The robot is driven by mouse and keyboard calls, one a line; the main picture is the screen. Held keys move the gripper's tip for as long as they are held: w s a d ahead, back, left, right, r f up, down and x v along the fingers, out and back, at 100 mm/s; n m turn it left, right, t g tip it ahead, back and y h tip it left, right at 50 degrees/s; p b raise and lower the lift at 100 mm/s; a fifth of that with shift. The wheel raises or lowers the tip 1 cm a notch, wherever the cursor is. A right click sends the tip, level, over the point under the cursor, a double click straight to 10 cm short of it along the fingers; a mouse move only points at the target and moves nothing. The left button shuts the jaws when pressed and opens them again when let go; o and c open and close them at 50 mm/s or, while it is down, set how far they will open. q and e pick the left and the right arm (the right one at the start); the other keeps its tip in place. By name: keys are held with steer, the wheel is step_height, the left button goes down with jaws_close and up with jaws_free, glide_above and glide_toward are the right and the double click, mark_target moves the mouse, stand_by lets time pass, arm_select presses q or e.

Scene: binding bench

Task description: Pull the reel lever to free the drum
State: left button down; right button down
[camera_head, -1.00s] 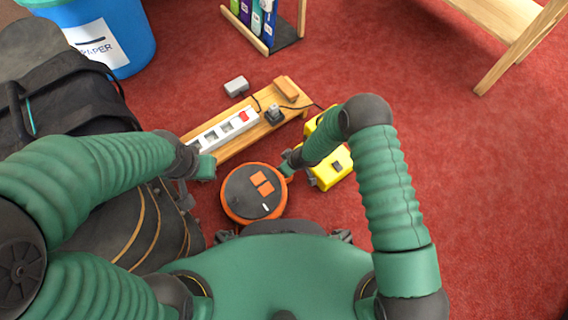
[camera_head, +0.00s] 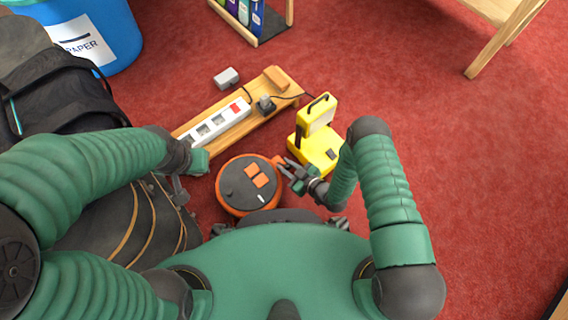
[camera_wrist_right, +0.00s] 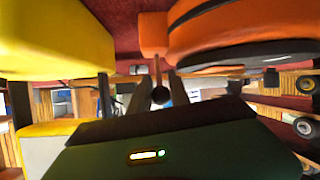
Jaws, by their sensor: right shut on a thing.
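The reel (camera_head: 232,196) is a round orange drum with a dark top and orange patches, on the red carpet in front of my body. An orange block (camera_head: 279,160) juts from its right side. In the right wrist view, the orange reel (camera_wrist_right: 240,40) is at upper right, with its orange block (camera_wrist_right: 153,35) beside it. Below that block, the reel lever, a thin stem with a dark round knob (camera_wrist_right: 160,95), sits between my fingers. My right gripper (camera_head: 286,167) is shut on this lever. My left gripper (camera_head: 200,162) hovers left of the reel; its jaw opening is unclear.
A yellow device with a handle (camera_head: 316,150) stands close right of my right gripper; it fills the left of the wrist view (camera_wrist_right: 50,40). A wooden board (camera_head: 285,100) with a white power strip (camera_head: 218,122) lies behind the reel. Carpet is open at right.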

steer(key=shift+s+d+f+t, duration=0.15)
steer(key=shift+s+f+t, duration=0.15)
steer(key=shift+f, duration=0.05)
steer(key=shift+y, duration=0.3)
steer(key=c, duration=1.3)
jaws_free()
steer(key=shift+o, duration=0.2)
